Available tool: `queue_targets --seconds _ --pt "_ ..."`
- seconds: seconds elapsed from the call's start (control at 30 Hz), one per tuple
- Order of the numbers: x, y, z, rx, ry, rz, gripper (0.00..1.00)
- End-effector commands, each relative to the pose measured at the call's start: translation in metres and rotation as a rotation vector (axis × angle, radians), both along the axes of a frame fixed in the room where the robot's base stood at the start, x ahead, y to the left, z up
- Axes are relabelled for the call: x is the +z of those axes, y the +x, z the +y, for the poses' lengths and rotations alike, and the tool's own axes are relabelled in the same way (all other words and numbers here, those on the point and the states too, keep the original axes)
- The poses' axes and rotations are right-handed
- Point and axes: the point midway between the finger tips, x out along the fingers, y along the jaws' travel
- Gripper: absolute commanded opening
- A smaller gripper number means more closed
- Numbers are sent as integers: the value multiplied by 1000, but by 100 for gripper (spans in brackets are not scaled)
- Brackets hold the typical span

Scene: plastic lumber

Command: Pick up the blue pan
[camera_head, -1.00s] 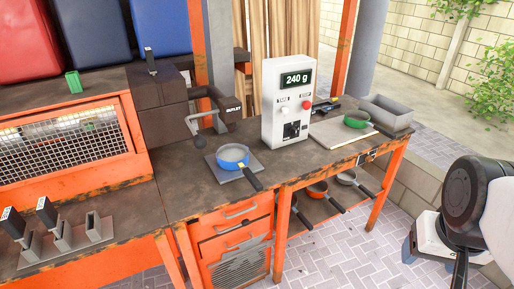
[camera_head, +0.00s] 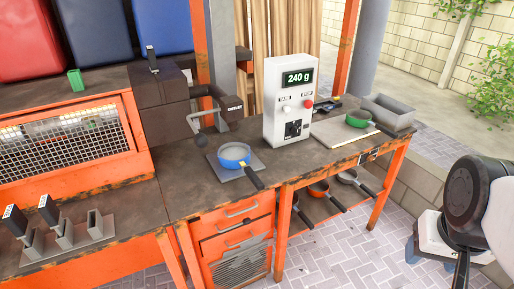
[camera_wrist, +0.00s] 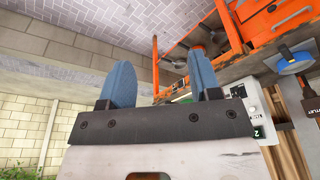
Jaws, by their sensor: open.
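The blue pan (camera_head: 233,155) sits upright on a grey square plate (camera_head: 222,173) on the workbench in the head view, with its black handle pointing toward the lower right. It also shows at the right edge of the wrist view (camera_wrist: 292,66), upside down in that picture. My gripper shows in the wrist view (camera_wrist: 162,88), with two blue fingers spread apart and nothing between them. It is well away from the pan, off to the right of the bench. In the head view my arm fills the right edge, and a blue finger shows only in part.
A white scale box (camera_head: 288,100) reading 240 g stands just right of the pan. Several pans, one orange (camera_head: 318,189), sit on the shelf below. Paved floor lies in front.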

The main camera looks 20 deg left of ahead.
Motion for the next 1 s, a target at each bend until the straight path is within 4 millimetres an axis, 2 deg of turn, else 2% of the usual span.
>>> queue_targets --seconds 0.2,0.37,0.67,1.0 --pt "1 3 1 6 0 2 57" --pt "4 17 7 31 -1 10 57" --pt "10 76 38 136 -8 42 57" --pt "6 155 94 279 -19 83 57"
